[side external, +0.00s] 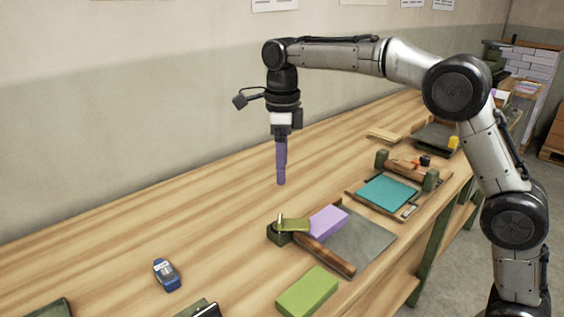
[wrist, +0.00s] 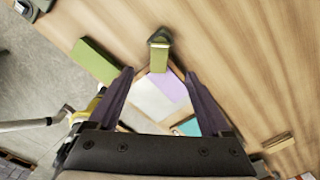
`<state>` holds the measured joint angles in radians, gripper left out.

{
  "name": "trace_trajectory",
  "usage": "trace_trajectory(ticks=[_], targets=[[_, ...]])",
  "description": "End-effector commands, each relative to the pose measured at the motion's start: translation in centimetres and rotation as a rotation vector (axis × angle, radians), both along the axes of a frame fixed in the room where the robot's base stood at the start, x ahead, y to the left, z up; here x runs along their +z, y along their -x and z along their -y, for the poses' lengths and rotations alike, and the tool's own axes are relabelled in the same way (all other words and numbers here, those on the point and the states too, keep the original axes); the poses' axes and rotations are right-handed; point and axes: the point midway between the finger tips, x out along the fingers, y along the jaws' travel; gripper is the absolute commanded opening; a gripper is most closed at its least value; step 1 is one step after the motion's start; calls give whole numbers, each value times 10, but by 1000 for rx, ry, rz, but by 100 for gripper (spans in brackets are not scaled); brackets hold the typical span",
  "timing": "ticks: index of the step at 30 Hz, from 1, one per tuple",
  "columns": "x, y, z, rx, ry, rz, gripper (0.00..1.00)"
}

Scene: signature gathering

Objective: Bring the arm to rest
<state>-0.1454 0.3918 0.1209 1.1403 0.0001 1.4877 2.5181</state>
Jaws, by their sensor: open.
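My gripper (side external: 281,182) hangs from the wrist, pointing down, in the air above the wooden bench. Its purple fingers (wrist: 155,75) are spread apart in the wrist view, with nothing between them. In the side view the fingers overlap and look like one. The gripper is apart from the items on the bench. A lilac block (side external: 328,221) lies on a grey board (side external: 362,240) to its lower right. An olive-green piece (side external: 293,224) sits at the dark corner piece of that board.
The wooden bench (side external: 110,240) runs along the wall. A green block (side external: 307,292) and a blue device (side external: 166,275) lie toward the front. A teal pad (side external: 386,192) in a wooden frame is at the right. The bench left of my gripper is clear.

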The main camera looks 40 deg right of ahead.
Motion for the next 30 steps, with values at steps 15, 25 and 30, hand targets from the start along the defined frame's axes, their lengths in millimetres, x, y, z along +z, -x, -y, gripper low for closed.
trace_trajectory(ticks=[15,25,30], targets=[[80,59,27,-29,-17,150,82],[98,184,55,451,57,311,82],[76,236,63,817,150,366,82]])
